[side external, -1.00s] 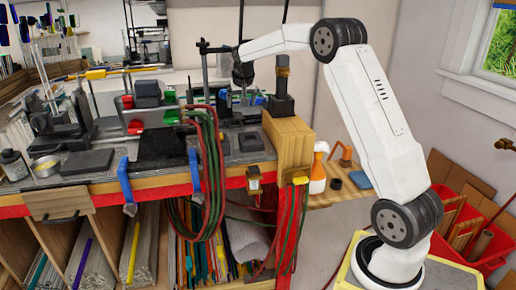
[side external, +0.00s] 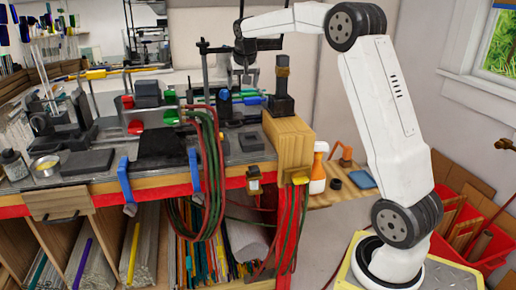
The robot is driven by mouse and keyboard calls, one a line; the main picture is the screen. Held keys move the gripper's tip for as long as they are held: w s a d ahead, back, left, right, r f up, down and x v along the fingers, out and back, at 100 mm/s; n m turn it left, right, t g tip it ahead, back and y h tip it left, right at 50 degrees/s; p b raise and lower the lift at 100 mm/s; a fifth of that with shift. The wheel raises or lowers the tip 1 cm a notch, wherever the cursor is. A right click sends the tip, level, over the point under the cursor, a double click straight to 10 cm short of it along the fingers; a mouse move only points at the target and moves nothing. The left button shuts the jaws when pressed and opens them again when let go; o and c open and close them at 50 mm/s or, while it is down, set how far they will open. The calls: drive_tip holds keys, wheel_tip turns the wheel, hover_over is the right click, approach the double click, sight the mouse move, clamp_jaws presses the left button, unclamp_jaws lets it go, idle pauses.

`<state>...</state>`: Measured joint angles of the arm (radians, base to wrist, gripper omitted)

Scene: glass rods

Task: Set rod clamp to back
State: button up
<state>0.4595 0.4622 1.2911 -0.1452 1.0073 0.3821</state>
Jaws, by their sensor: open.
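My gripper (side external: 245,80) points down above the back right of the workbench, open, beside a dark upright stand (side external: 204,75). Its fingertips are small and dark, and nothing shows between them. Small blue and dark fittings (side external: 225,97) sit just below and left of the fingers. I cannot tell for certain which of these small parts is the rod clamp. A dark post on a block (side external: 281,95) stands to the right of the gripper.
Red and green hoses (side external: 212,150) hang over the bench front. Two blue clamps (side external: 125,180) (side external: 194,172) grip its front edge. A dark plate (side external: 162,145) lies mid-bench. An orange and white spray bottle (side external: 318,168) stands on a side shelf. The air above the bench centre is clear.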

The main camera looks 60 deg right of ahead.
sight(227, 99)
drive_tip(key=c, duration=0.7)
drive_tip(key=shift+w+f, duration=0.15)
drive_tip(key=shift+w, duration=0.05)
drive_tip(key=c, duration=0.4)
drive_tip(key=shift+w+d+f+n+t, duration=0.2)
drive_tip(key=shift+f+n+t, duration=0.1)
drive_tip(key=shift+n, duration=0.1)
clamp_jaws()
drive_tip(key=w+a+f+n+t+h, duration=0.1)
drive_tip(key=f+n+t, duration=0.3)
drive_tip(key=n, duration=0.6)
drive_tip(key=w+f+n+t+h, duration=0.3)
drive_tip(key=n+t, duration=0.5)
drive_tip(key=n, duration=0.3)
drive_tip(key=shift+w+a+f+h, duration=0.35)
drive_tip(key=shift+w+f, duration=0.25)
drive_tip(key=shift+f, duration=0.1)
